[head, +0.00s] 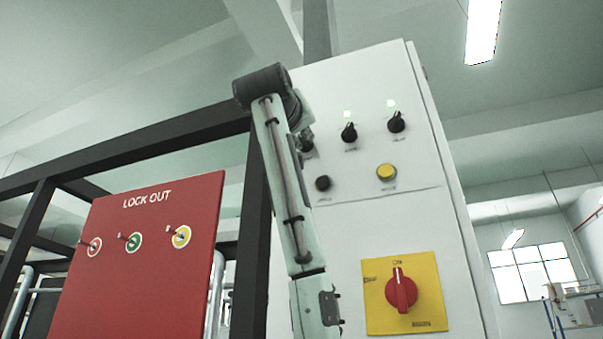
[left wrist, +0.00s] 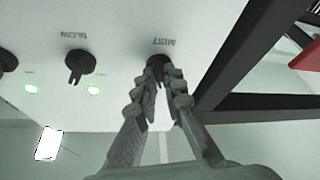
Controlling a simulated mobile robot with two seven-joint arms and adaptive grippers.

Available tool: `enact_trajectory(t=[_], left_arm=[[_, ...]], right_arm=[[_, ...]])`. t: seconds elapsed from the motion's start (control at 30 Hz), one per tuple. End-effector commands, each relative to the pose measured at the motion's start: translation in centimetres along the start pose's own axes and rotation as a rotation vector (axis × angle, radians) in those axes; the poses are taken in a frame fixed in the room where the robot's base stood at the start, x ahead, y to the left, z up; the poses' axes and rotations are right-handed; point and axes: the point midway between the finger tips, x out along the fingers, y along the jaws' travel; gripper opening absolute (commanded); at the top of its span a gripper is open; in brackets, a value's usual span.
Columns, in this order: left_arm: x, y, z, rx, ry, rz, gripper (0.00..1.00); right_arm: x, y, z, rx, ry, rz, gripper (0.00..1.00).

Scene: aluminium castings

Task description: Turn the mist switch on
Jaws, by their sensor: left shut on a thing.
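The mist switch (left wrist: 157,62) is a black rotary knob under the upside-down label MIST in the left wrist view. My left gripper (left wrist: 165,78) has one finger on each side of this knob and is shut on it. In the head view my left gripper (head: 306,141) is mostly hidden by my own arm, at the upper left of the white control panel (head: 345,235). The mist label and any lamp by this switch are hidden there. In the left wrist view I cannot see a lit lamp by the mist switch; the fingers cover that area.
The blow switch (left wrist: 80,65) is beside it, with a lit green lamp (left wrist: 93,90). A yellow button (head: 386,172), a black button (head: 323,183) and a red rotary switch (head: 401,290) are lower on the panel. A dark frame and red lockout board (head: 140,270) stand left.

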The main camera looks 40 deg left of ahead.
Motion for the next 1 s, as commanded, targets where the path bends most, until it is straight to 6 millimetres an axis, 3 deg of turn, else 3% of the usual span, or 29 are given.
enact_trajectory(t=[0.1,0.43,1.0], left_arm=[[0.0,-0.3,0.2,0.091,0.001,0.036,0.00],[0.1,-0.7,-0.1,0.382,0.002,0.155,0.00],[0.2,-0.9,-0.5,0.760,0.001,0.312,0.00]], right_arm=[[-1.6,0.0,-1.6,0.018,0.023,-0.005,0.00],[-3.6,0.5,-2.4,0.012,0.027,0.009,0.00],[-3.3,0.4,-2.1,0.012,0.023,0.006,0.00]])
